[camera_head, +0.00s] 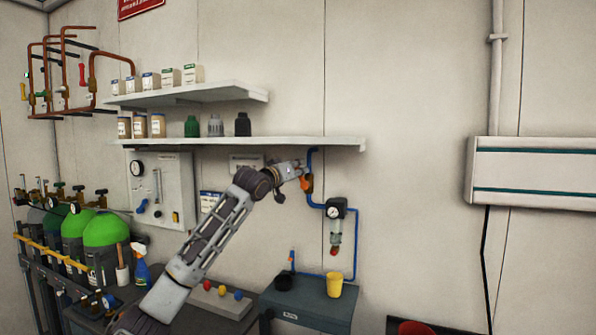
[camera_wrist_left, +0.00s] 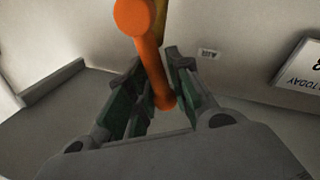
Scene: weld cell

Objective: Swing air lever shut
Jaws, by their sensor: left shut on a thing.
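The orange air lever (camera_head: 306,184) is on the blue air pipe (camera_head: 309,157) on the back wall, just below the right part of the lower shelf. My left gripper (camera_head: 298,171) is at the lever, reaching up from the lower left. In the left wrist view the orange lever (camera_wrist_left: 150,62) runs down between the two green-padded fingers of my left gripper (camera_wrist_left: 158,82), which are shut on it. The lever's round orange end is at the top of that view. My right gripper is not in view.
A regulator with a gauge (camera_head: 336,209) hangs right of the lever. The lower shelf (camera_head: 320,142) juts out just above my gripper. A yellow cup (camera_head: 335,285) stands on the grey cabinet (camera_head: 310,304) below. The wall farther right is clear up to a white unit (camera_head: 535,172).

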